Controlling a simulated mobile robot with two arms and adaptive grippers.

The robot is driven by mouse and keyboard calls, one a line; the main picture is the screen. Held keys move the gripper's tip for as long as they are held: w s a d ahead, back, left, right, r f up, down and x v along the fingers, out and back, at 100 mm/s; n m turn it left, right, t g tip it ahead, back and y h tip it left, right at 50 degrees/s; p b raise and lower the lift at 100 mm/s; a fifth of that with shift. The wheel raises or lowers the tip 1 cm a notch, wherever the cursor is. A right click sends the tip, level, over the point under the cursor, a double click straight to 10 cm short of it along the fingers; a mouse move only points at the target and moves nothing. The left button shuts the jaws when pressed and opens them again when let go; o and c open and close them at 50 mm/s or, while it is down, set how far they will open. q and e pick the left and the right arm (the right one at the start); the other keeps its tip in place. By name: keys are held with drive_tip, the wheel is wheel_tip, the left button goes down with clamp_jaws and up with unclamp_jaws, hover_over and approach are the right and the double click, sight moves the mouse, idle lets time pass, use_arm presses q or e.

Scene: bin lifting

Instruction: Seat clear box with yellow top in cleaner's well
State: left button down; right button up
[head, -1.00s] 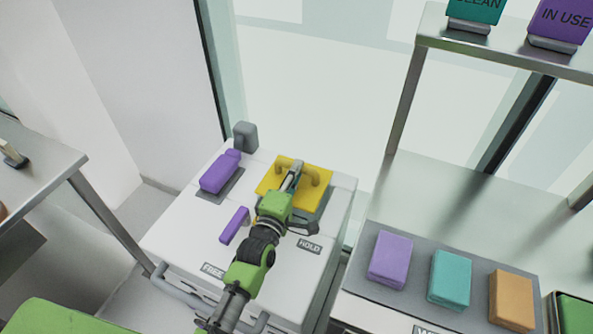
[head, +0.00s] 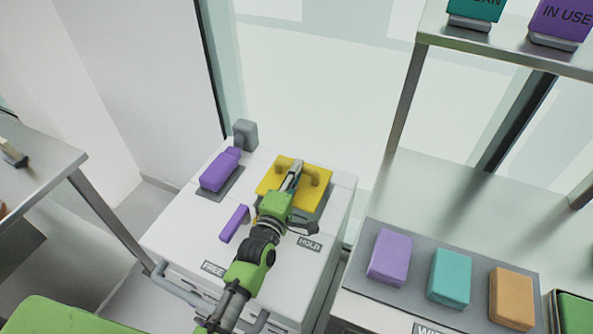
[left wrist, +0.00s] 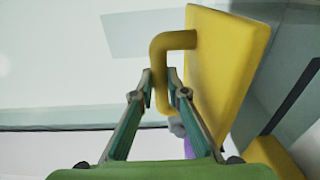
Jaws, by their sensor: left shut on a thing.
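The box's yellow top (head: 312,193) lies on the right part of the white cleaner cart (head: 190,228), above the HOLD label. Its clear body is not visible under the top, and I cannot tell how deep it sits or see the well's edge. My left gripper (head: 293,176) is at the yellow handle on the top. In the left wrist view the fingers (left wrist: 161,95) are closed around the yellow handle (left wrist: 165,45), with the yellow top (left wrist: 225,70) beside it. My right gripper is not in view.
A purple bottle (head: 221,170) lies on a grey pad on the cart, with a purple bar (head: 234,223) nearer the front. A grey block (head: 245,135) stands at the back corner. A shelf bench at right holds purple, teal and orange packs (head: 450,278).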

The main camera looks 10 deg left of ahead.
use_arm(q)
drive_tip(key=c, duration=1.9)
unclamp_jaws()
drive_tip(key=shift+r, duration=0.15)
